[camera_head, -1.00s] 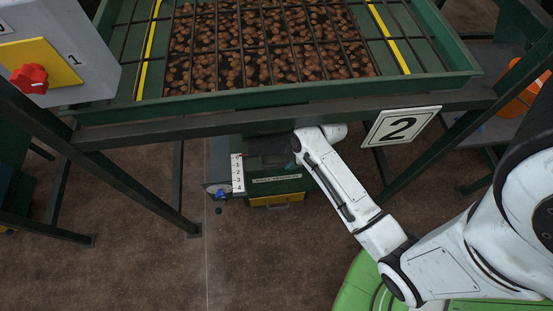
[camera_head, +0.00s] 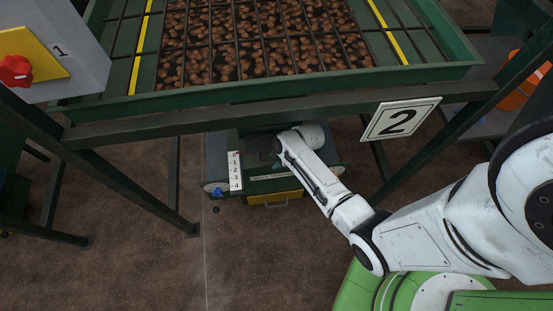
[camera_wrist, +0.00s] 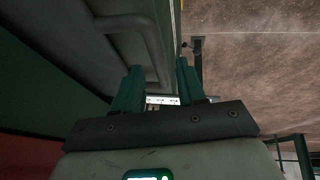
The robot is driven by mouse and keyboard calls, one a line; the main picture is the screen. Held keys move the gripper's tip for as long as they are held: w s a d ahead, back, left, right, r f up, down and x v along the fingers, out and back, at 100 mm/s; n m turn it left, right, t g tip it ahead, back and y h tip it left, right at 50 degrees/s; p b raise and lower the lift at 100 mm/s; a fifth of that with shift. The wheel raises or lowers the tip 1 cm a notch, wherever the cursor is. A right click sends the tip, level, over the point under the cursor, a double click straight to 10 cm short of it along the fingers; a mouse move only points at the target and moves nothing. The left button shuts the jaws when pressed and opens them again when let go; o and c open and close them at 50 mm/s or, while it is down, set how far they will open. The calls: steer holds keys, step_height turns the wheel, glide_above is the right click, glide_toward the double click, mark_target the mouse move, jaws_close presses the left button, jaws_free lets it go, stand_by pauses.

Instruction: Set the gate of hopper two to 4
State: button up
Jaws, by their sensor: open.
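Hopper two (camera_head: 110,107) is a green bin full of brown round pieces, with a white sign "2" (camera_head: 401,120) on its frame. Under it, a white scale plate (camera_head: 235,172) with numbers down to 4 at its lower end stands on a dark green unit (camera_head: 214,155). I cannot make out the gate's setting. My gripper is under the hopper, mostly hidden by my arm in the head view. In the wrist view my gripper (camera_wrist: 158,88) has two green fingers apart and nothing seen held between them. A grey bent bar (camera_wrist: 153,45) runs just beyond the left finger.
A yellow tray (camera_head: 275,199) with a handle sits low in the green unit. A grey box (camera_head: 82,40) with a red knob (camera_head: 15,70) stands at upper left. Dark frame legs (camera_head: 120,190) flank the space below. An orange object (camera_head: 515,95) is at right. The brown floor in front is clear.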

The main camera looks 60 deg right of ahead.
steer(key=shift+w+f, duration=0.1)
steer(key=shift+f, duration=0.1)
jaws_close()
stand_by(0.3)
stand_by(0.3)
